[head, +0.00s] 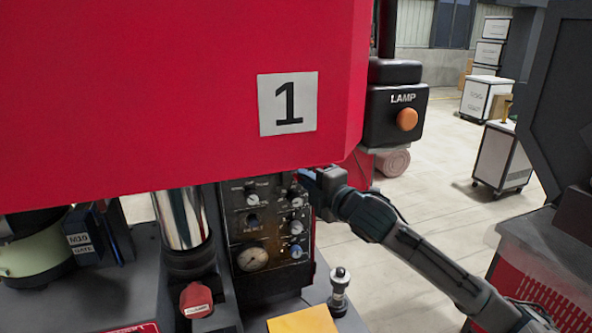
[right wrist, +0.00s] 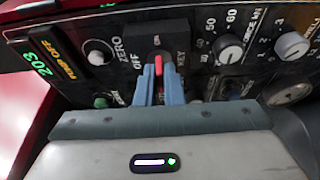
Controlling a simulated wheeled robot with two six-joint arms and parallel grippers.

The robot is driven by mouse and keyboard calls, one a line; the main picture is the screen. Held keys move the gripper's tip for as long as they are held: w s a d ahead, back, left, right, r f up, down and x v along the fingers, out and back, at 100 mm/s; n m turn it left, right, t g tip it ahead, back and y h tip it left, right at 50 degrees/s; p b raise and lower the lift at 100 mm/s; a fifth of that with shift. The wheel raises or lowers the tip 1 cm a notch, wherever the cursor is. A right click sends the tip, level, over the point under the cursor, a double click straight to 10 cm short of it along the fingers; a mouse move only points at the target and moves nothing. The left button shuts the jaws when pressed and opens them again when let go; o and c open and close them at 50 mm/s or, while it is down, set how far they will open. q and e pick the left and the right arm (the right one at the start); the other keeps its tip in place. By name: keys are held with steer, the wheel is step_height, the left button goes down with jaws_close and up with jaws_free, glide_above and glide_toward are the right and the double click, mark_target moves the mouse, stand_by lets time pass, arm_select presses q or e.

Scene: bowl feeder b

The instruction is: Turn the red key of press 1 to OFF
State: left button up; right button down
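The red key (right wrist: 158,65) is upright on the black panel in the right wrist view, in line with the ON mark above it. The OFF mark (right wrist: 136,62) is to its left and the word KEY to its right. My right gripper (right wrist: 158,74) has its blue fingers on both sides of the key, appearing shut on it. In the head view my right gripper (head: 303,176) is at the upper right of the panel (head: 268,225), under the red press 1 housing (head: 150,90), and the key is mostly hidden there. My left gripper is not in view.
Knobs and a gauge (head: 252,259) fill the panel close by. A lamp box (head: 383,112) with an orange button hangs right of the housing. Open floor (head: 432,175) lies to the right.

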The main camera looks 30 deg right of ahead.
arm_select(q)
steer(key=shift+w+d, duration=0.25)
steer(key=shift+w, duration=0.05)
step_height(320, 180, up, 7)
steer(key=p, duration=0.6)
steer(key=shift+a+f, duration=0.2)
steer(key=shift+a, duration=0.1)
arm_select(e)
steer(key=n+g, duration=0.1)
steer(key=n, duration=0.3)
steer(key=shift+a+r+h, duration=0.15)
steer(key=shift+h, duration=0.25)
arm_select(q)
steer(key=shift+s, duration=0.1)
steer(key=shift+p, duration=0.3)
